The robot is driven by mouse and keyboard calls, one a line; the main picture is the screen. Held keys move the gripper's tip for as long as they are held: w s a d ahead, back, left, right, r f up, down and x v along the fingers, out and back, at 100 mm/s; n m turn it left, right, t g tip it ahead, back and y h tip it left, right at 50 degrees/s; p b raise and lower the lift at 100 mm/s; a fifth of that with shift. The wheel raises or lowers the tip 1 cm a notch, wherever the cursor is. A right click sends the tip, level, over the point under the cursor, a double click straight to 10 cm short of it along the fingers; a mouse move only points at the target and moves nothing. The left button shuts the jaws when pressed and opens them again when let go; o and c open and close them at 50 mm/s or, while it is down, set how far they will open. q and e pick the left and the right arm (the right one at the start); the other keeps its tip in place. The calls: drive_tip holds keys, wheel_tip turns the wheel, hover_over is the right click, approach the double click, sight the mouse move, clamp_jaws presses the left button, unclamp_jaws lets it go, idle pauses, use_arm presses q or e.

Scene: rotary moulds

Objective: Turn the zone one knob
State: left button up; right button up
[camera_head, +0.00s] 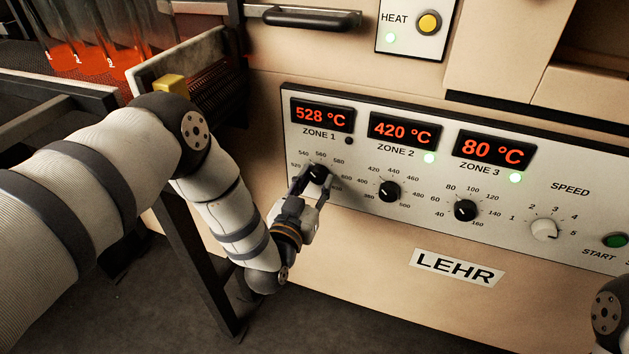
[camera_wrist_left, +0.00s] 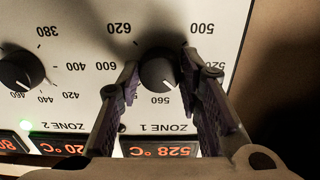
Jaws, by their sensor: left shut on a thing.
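The zone one knob (camera_head: 318,172) is a black dial at the left of the control panel (camera_head: 345,222), below the red zone 1 display (camera_head: 322,115) reading 528 °C. My left gripper (camera_head: 312,184) is shut on this knob, with one finger on each side. In the left wrist view, which is upside down, the knob (camera_wrist_left: 158,72) sits between the dark fingers of the left gripper (camera_wrist_left: 159,78). Its pale pointer mark faces between 540 and 560. The small lamp (camera_head: 348,141) beside the zone 1 label is dark. My right gripper is out of view.
The zone 2 knob (camera_head: 389,191), zone 3 knob (camera_head: 465,210) and white speed knob (camera_head: 544,230) stand in a row to the right. Zone 2 and zone 3 lamps are green. A drawer handle (camera_head: 311,19) juts out above. Part of my right arm shows at the lower right.

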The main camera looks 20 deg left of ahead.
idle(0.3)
use_arm(q)
drive_tip(key=o, duration=1.2)
drive_tip(key=shift+c, duration=0.2)
drive_tip(key=s, duration=1.2)
drive_tip(key=shift+a, duration=0.2)
